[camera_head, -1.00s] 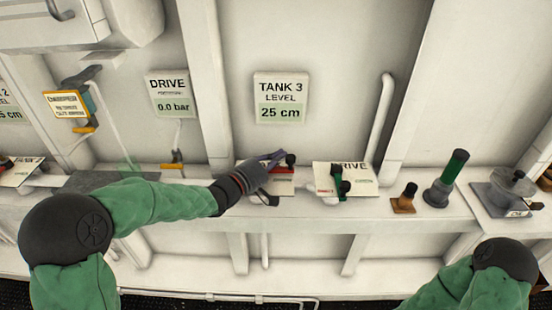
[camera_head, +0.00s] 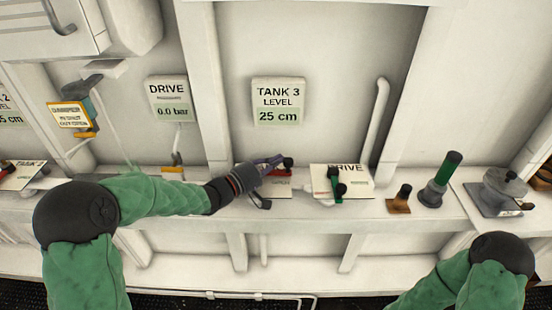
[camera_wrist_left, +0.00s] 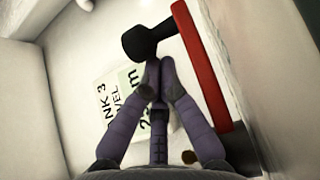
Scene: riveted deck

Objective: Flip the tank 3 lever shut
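The tank 3 lever has a black knob (camera_head: 288,162) on a red-edged base plate (camera_head: 279,188), on the ledge below the TANK 3 LEVEL sign (camera_head: 278,103), which reads 25 cm. My left gripper (camera_head: 275,161) reaches in from the left, its fingertips close beside the knob. In the left wrist view, the purple-grey fingers (camera_wrist_left: 160,72) are drawn together. The black knob (camera_wrist_left: 140,38) is just beyond the tips, and a red bar (camera_wrist_left: 203,70) runs to their right. I cannot tell whether the tips touch the knob. The hand hides part of the lever. My right gripper is out of view.
A DRIVE plate (camera_head: 342,180) with a green-and-black lever stands right of the tank 3 plate. Farther right are a brown fitting (camera_head: 400,201), a green-topped post (camera_head: 440,180) and a grey valve (camera_head: 500,190). A pipe (camera_head: 378,125) rises behind.

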